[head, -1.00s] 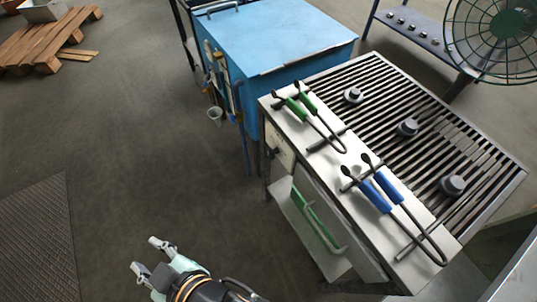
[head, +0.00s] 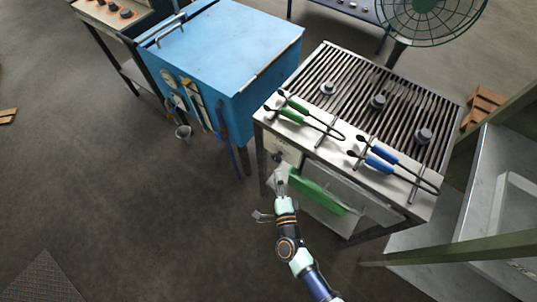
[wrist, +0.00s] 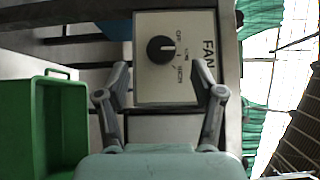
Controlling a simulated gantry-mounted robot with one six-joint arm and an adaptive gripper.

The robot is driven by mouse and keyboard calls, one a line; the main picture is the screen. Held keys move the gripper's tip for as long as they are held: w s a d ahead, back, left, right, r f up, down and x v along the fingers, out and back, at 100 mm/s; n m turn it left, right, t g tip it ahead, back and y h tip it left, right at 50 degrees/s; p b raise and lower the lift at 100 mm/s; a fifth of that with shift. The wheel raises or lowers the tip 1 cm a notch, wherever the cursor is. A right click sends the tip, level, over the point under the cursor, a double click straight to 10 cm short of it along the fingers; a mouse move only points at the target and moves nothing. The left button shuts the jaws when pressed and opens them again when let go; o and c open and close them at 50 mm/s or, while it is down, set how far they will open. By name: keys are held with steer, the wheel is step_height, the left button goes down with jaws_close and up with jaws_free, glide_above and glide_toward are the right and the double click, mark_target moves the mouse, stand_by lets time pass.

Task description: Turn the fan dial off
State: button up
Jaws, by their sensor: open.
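The fan dial (wrist: 160,49) is a round black knob on a pale panel (wrist: 150,92) marked FAN in the wrist view. OFF and other small setting labels stand to its right, turned sideways. A light mark on the knob points right, toward the labels. My gripper (wrist: 160,72) is open and empty, with its fingers apart on either side of the panel's lower part. The dial lies ahead, between and beyond the fingertips. In the head view, my gripper (head: 279,183) is just below the panel (head: 285,151) on the grill's front; the knob is too small to make out clearly there.
A green tray (wrist: 62,130) is close on the left in the wrist view. The grill (head: 350,75) carries green-handled tongs (head: 291,115) and blue-handled tongs (head: 383,154). A blue furnace box (head: 235,45) stands left of it, and a fan (head: 430,15) behind.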

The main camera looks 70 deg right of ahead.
mark_target(276, 159)
steer(key=b+x, duration=0.2)
steer(key=x, duration=0.6)
steer(key=shift+s+d, duration=0.15)
steer(key=shift+d, duration=0.05)
steer(key=c, duration=1.2)
steer(key=shift+o, duration=0.2)
steer(key=shift+r, duration=0.15)
